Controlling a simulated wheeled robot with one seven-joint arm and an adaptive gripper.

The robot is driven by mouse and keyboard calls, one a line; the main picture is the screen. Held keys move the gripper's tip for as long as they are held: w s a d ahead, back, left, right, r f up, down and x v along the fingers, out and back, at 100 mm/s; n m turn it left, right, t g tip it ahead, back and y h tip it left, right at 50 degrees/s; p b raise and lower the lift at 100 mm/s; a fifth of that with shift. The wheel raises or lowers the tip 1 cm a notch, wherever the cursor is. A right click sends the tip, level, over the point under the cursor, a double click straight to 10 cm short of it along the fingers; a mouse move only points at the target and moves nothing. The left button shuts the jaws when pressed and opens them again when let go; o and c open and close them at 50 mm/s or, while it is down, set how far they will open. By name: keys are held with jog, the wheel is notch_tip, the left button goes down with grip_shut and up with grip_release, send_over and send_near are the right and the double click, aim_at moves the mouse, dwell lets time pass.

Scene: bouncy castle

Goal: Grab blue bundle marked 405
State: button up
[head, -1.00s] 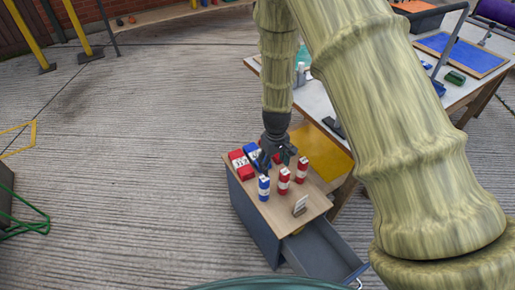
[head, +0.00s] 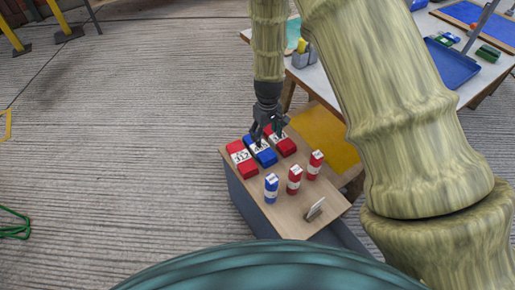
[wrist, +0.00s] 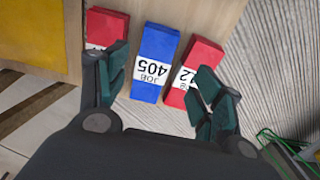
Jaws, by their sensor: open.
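The blue bundle marked 405 (wrist: 153,56) lies flat on the wooden cabinet top in the wrist view, its label reading JOB 405. In the head view the blue bundle (head: 265,156) lies between two red bundles. My gripper (head: 266,138) is above the far end of the blue bundle. In the wrist view my open gripper (wrist: 160,90) has one finger to each side of the blue bundle, the left one overlapping a red bundle (wrist: 106,27) and the right one overlapping another red bundle (wrist: 197,65). Nothing is between the fingers' pads that I can see held.
A blue upright block (head: 271,188) and two red upright blocks (head: 294,180) stand nearer on the cabinet top (head: 262,214), with a small card stand (head: 315,209). A white table (head: 325,82) with a blue tray (head: 452,64) stands behind to the right.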

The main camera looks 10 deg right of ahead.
aim_at(266, 153)
jog(key=shift+w+d+f+b, duration=0.1)
jog(key=shift+f+b, duration=0.05)
jog(key=shift+f, duration=1.75)
jog(key=shift+w+f+b, duration=0.1)
jog(key=shift+f+b, duration=0.1)
jog(key=shift+f, duration=1.7)
jog(key=shift+w+d+f+b, duration=0.1)
jog(key=shift+f+b, duration=0.05)
jog(key=shift+f, duration=1.75)
jog(key=shift+a, duration=0.1)
jog(key=c, duration=0.7)
jog(key=shift+r, duration=0.15)
jog(key=shift+c, duration=0.2)
